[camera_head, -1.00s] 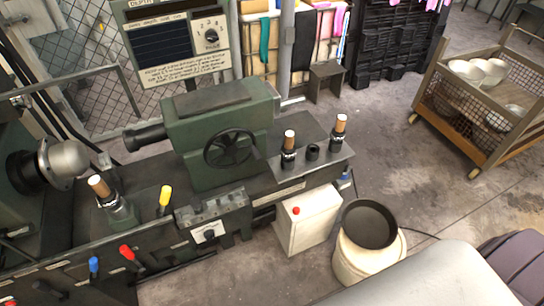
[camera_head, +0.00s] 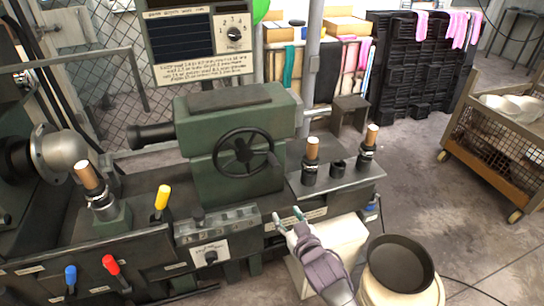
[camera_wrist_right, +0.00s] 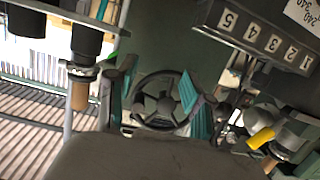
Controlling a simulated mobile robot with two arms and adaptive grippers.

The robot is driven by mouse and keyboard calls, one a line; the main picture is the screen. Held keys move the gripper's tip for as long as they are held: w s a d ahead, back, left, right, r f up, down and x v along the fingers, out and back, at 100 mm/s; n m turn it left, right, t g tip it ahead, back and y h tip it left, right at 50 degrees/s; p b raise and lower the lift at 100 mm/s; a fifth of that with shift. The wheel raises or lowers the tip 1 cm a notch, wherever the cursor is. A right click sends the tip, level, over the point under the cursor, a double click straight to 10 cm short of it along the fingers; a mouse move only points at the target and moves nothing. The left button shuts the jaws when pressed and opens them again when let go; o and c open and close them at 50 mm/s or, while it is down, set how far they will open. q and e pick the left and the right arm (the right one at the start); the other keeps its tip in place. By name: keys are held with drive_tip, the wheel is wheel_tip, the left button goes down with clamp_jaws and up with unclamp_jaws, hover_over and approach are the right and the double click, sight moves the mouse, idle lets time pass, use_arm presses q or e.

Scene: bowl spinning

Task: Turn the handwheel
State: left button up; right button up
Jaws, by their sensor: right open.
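The handwheel (camera_head: 243,152) is a dark spoked wheel on the front of the green tailstock of the lathe in the head view. In the right wrist view the handwheel (camera_wrist_right: 160,101) shows beyond and between my fingers. My right gripper (camera_head: 288,219) is below and a little right of the handwheel, near the lathe's front edge, apart from the wheel. Its teal-padded fingers are spread open and empty, as the right wrist view (camera_wrist_right: 158,105) also shows. My left gripper is not in view.
Tool holders with wooden handles (camera_head: 311,162) stand on the plate right of the wheel. A yellow-topped lever (camera_head: 162,197) stands to the left. A white box (camera_head: 345,236) and a bucket (camera_head: 432,290) stand in front. A wire-sided cart (camera_head: 475,132) is at the right.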

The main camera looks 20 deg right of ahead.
sight(272, 160)
wheel_tip(272, 160, up, 10)
drive_tip(key=w+f+t+b, duration=0.1)
drive_tip(key=t, duration=0.2)
drive_tip(key=w, duration=1.3)
drive_tip(key=shift+w+r, duration=0.1)
drive_tip(key=shift+r, duration=0.05)
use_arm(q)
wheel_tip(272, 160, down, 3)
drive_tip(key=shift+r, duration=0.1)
use_arm(e)
clamp_jaws()
